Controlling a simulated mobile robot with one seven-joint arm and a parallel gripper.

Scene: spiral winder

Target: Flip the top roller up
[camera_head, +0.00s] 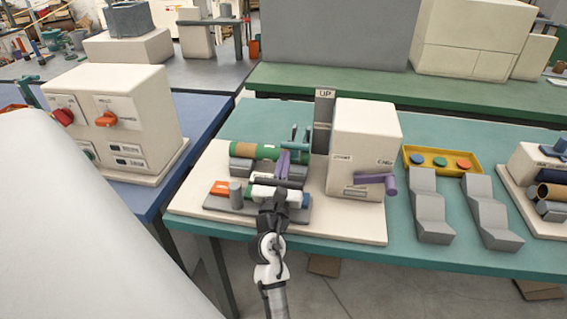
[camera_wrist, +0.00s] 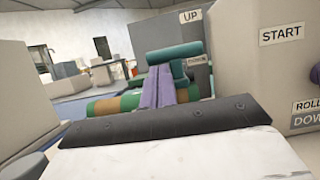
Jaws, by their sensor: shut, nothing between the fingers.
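The spiral winder stands on a cream base plate (camera_head: 330,225). Its long green and brown roller (camera_head: 268,152) lies across grey supports and also shows in the wrist view (camera_wrist: 102,106). Purple bars (camera_head: 283,164) cross it; in the wrist view they (camera_wrist: 158,88) run up to a teal upper roller (camera_wrist: 174,52). That roller appears low, below the UP sign (camera_wrist: 190,16) on a grey post. My gripper (camera_head: 276,189) is shut and empty, in front of the rollers and purple bars. Its fingertips are mostly hidden, so contact is unclear.
The cream control box (camera_head: 365,140) with a purple lever (camera_head: 376,180) stands just right of the rollers. A grey cylinder (camera_head: 236,195) and an orange block (camera_head: 220,187) sit at left. A yellow tray (camera_head: 442,152) and grey stepped blocks (camera_head: 430,205) lie farther right.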

